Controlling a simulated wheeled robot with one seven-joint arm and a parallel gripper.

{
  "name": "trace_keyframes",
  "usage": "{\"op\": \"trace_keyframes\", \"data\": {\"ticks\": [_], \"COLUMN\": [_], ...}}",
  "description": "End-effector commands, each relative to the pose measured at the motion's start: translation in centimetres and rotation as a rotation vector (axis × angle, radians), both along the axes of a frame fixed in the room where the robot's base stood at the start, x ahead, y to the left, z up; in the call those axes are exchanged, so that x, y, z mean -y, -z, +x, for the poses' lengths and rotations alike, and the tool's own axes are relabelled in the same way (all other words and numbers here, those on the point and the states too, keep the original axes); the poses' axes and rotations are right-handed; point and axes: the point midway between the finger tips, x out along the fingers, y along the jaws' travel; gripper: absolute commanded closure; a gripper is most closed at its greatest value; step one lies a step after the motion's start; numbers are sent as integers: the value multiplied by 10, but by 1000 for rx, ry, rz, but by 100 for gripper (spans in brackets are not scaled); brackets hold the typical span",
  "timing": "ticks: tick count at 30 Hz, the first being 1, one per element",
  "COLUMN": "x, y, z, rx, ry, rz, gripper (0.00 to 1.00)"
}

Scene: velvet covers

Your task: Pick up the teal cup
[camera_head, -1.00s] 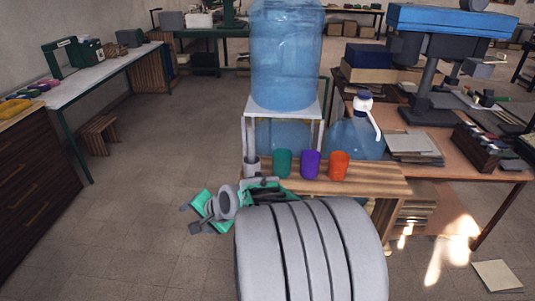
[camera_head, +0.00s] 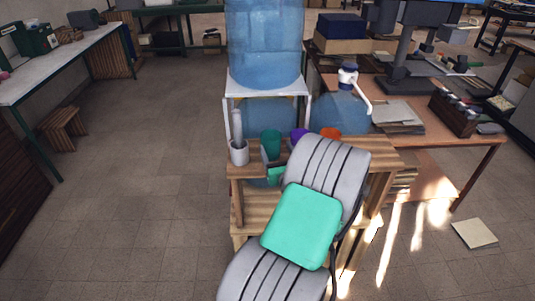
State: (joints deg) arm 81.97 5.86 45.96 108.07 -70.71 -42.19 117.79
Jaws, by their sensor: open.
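The teal cup (camera_head: 271,139) stands upright on the wooden bench, left of a purple cup (camera_head: 298,134) and an orange cup (camera_head: 331,132). My gripper (camera_head: 271,160) is at the bench's front edge, close in front of the teal cup and overlapping its lower part in the picture. The gripper is open, with nothing seen in it. My arm hides most of the gripper and the lower parts of the purple and orange cups. I cannot tell whether the fingers touch the teal cup.
The wooden bench (camera_head: 244,171) also holds a grey-white container (camera_head: 239,153) left of the teal cup. A large blue water bottle (camera_head: 263,45) stands on a white stand behind the cups. A cluttered table (camera_head: 440,150) is at right.

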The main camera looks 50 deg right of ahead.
Motion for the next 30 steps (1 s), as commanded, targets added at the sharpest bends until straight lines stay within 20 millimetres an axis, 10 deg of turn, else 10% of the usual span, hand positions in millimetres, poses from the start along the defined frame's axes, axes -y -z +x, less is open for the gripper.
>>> {"op": "trace_keyframes", "data": {"ticks": [18,30], "x": [42,44], "y": [8,10], "z": [63,65], "rx": [-3,-3], "ry": [-4,-2], "rz": [-3,-2], "gripper": [28,41]}}
